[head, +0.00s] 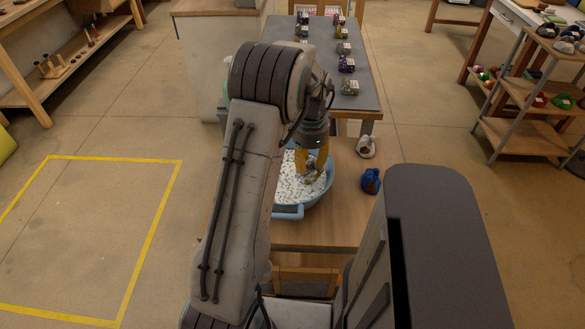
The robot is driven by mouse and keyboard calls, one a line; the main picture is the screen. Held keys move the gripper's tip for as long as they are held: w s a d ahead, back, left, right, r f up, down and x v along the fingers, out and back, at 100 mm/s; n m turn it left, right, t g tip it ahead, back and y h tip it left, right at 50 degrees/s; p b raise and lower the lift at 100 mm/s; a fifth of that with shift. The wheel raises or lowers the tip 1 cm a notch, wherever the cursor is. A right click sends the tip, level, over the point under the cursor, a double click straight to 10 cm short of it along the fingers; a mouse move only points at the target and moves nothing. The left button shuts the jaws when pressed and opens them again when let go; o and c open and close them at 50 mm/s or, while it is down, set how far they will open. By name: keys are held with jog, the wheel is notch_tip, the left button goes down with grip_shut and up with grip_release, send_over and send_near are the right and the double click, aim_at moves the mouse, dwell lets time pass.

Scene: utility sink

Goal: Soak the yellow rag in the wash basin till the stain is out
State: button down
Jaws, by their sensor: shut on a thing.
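A light-blue wash basin (289,212) stands on a wooden table, filled with a white speckled surface that looks like suds. My gripper (313,174) points down into the basin, right of its middle. Yellow cloth, which looks like the yellow rag (301,160), shows at my gripper, just below its wrist. My gripper is shut on it. The lower end of the gripper and rag is small and partly hidden, so I cannot tell how deep it is or whether a stain shows. My arm hides the basin's left side.
A crumpled blue cloth (371,181) and a whitish cloth with a brown patch (366,147) lie on the wooden table (320,234) right of the basin. Behind, a grey-topped table (365,95) holds several bundles. Shelves (530,137) stand at right. The floor at left is open.

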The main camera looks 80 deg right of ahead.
jog(key=s+r+p, duration=0.2)
jog(key=s+r, duration=0.4)
jog(key=shift+a+r+p, duration=0.3)
jog(key=shift+a+r, duration=0.05)
jog(key=shift+a, duration=0.1)
jog(key=shift+w+f, duration=0.1)
jog(key=shift+w, duration=0.05)
dwell(1.7)
